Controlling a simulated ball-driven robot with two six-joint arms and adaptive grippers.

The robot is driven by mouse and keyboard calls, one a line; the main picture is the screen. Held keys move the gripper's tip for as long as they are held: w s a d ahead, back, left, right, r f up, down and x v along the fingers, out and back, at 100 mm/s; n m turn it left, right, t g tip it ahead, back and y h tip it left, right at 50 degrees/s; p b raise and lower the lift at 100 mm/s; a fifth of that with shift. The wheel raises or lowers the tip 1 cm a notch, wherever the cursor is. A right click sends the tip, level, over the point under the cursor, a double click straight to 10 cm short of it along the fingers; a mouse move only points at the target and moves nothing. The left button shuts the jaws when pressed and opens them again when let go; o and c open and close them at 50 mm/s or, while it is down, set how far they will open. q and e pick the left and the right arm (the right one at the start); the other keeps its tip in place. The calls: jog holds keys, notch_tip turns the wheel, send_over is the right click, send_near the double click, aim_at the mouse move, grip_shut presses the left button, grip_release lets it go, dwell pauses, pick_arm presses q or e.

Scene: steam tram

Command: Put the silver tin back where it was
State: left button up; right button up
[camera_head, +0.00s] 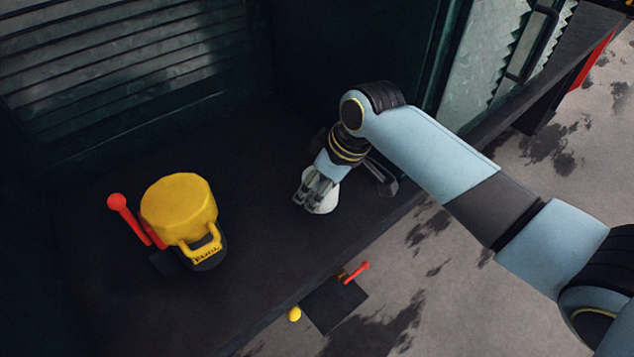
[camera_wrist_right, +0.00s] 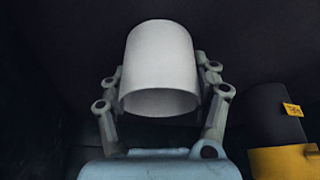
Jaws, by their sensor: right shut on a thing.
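The silver tin (camera_head: 325,205) shows as a pale, whitish cylinder over the dark deck. My right gripper (camera_head: 313,189) is shut on it, and its fingers and wrist hide part of the tin in the head view. In the right wrist view the tin (camera_wrist_right: 160,60) sits between the two fingers of the gripper (camera_wrist_right: 160,82), which grip its sides. I cannot tell whether the tin's bottom touches the deck. My left gripper is in neither view.
A yellow cylinder with a handle (camera_head: 178,205) stands left on the dark deck (camera_head: 265,240), beside a red lever (camera_head: 125,215). Dark walls close the back. Below the deck's front edge are a yellow ball (camera_head: 294,314) and a red-knobbed lever (camera_head: 357,272). Bare deck lies between cylinder and tin.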

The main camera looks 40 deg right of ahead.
jog(key=o, duration=1.3)
jog(key=shift+f, duration=0.1)
jog(key=v, duration=1.2)
